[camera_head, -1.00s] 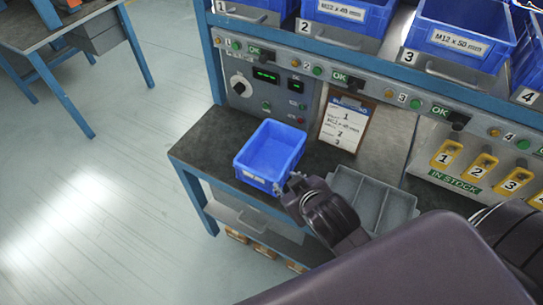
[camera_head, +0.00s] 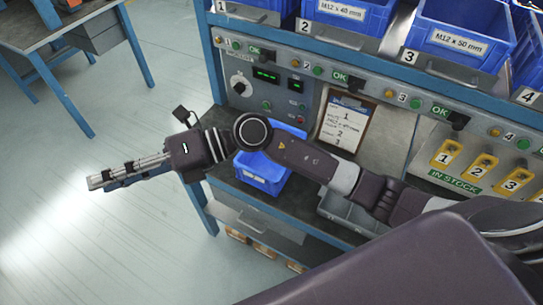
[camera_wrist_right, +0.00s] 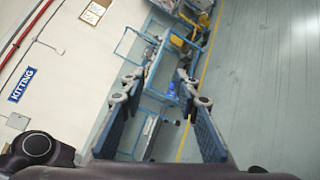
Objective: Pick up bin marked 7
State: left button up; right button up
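No bin marked 7 can be made out in either view. In the head view, a blue bin (camera_head: 262,176) sits on the dark bench top, partly hidden behind my right arm; no number is readable on it. My right gripper (camera_head: 93,183) is stretched out to the left, past the bench edge, above bare floor. In the right wrist view my right gripper (camera_wrist_right: 160,88) has its two fingers apart, with nothing between them. My left gripper is not in view.
Labelled blue bins stand on the shelf above positions 1, 2 (camera_head: 345,14), 3 (camera_head: 452,38) and 4. A clipboard (camera_head: 346,124) leans at the panel. A grey tray (camera_head: 345,211) is partly behind my arm. A blue-legged table (camera_head: 70,38) stands left; the floor between is clear.

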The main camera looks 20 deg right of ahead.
jog(key=w+d+f+n+g+h, duration=0.1)
jog(key=d+f+h, duration=0.15)
jog(key=f, duration=0.25)
jog(key=d+f+n+g+h, duration=0.1)
jog(key=d+f+n+h, duration=0.1)
jog(key=f+h, duration=0.25)
jog(key=t+h, duration=0.1)
jog(key=h, duration=0.9)
send_over(255, 171)
jog(key=f, duration=0.7)
jog(key=shift+a+f, duration=0.25)
jog(key=shift+f, duration=0.05)
jog(key=shift+w+d+f, duration=0.1)
jog(key=shift+d+f, duration=0.15)
jog(key=f+p, duration=0.3)
jog(key=f, duration=0.3)
jog(key=shift+s+f, duration=0.15)
jog(key=shift+s, duration=0.05)
jog(key=shift+a+f, duration=0.1)
jog(key=shift+f, duration=0.35)
grip_shut()
